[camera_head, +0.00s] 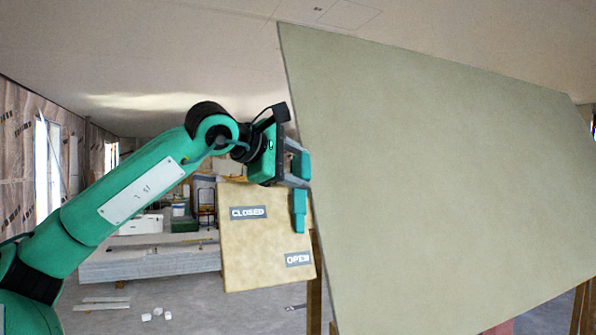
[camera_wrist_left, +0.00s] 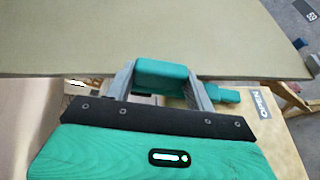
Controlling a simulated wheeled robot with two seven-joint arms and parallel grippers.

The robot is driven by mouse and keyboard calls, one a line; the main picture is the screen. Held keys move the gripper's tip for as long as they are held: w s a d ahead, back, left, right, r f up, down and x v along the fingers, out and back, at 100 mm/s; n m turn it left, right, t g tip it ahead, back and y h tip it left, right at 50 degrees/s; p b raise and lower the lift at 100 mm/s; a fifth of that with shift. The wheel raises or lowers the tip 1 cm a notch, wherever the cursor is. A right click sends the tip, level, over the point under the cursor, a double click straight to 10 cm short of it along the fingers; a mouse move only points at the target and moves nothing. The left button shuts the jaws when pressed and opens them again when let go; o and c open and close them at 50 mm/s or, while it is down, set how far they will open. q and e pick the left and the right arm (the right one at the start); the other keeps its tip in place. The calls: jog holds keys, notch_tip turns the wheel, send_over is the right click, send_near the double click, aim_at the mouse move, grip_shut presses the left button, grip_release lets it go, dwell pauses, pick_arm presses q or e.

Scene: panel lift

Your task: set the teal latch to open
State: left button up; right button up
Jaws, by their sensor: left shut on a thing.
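The teal latch (camera_head: 299,212) is in front of a tan wooden board (camera_head: 255,255) with a CLOSED label (camera_head: 248,212) on the left and an OPEN label (camera_head: 299,259) at the lower right. Its arm hangs down, with its tip above the OPEN label. My left gripper (camera_head: 296,170) is shut on the latch's upper block. In the left wrist view the teal block (camera_wrist_left: 165,75) sits between the grey fingers, and the latch arm (camera_wrist_left: 224,95) sticks out right toward the OPEN label (camera_wrist_left: 263,106). My right gripper is not in view.
A large grey-green panel (camera_head: 440,170) stands tilted just right of my gripper, its left edge very close to it. Wooden posts (camera_head: 314,290) show below. Stacked sheets (camera_head: 150,262) and boxes lie on the floor behind; small white pieces (camera_head: 157,314) lie nearer.

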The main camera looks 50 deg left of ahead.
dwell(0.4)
pick_arm(q)
jog(key=o, duration=1.4)
jog(key=shift+s, duration=0.1)
jog(key=shift+s, duration=0.1)
jog(key=shift+s+r, duration=0.15)
jog(key=shift+s, duration=0.2)
jog(key=b+v, duration=0.1)
jog(key=v, duration=1.2)
jog(key=shift+b, duration=0.3)
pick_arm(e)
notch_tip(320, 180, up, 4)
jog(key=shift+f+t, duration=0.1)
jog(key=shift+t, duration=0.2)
pick_arm(q)
jog(key=shift+w, duration=0.1)
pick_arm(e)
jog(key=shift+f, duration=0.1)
